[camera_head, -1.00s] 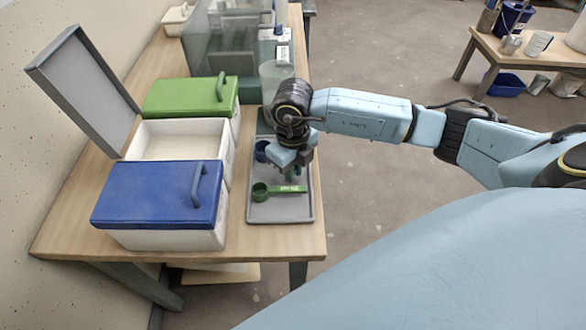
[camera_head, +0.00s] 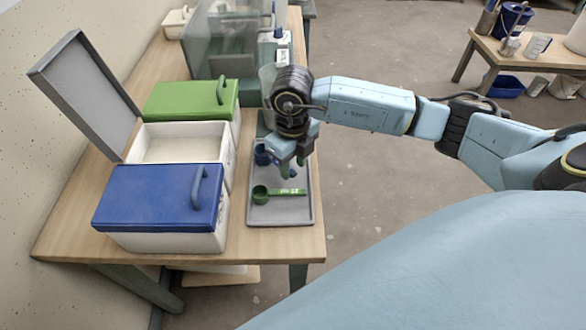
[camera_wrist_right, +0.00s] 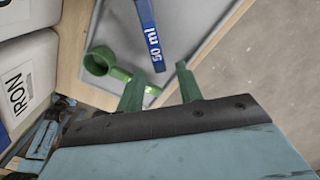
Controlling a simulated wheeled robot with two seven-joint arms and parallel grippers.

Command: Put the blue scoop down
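The blue scoop lies on the grey tray (camera_head: 283,217); its cup (camera_head: 262,155) shows left of my right gripper (camera_head: 292,170). In the wrist view its blue handle (camera_wrist_right: 150,30), marked "50 ml", ends near the gap between my green fingertips. The fingers stand apart with clear space beside the handle, so the gripper is open. A green scoop (camera_head: 260,193) lies nearer the front of the tray, its handle pointing right; its cup also shows in the wrist view (camera_wrist_right: 98,62). My left gripper is not in view.
Left of the tray stand a blue-lidded bin (camera_head: 160,195), an open white bin (camera_head: 176,148) with its grey lid (camera_head: 80,90) raised, and a green-lidded bin (camera_head: 185,98). A clear container (camera_head: 225,50) stands behind. The tray lies near the table's right edge.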

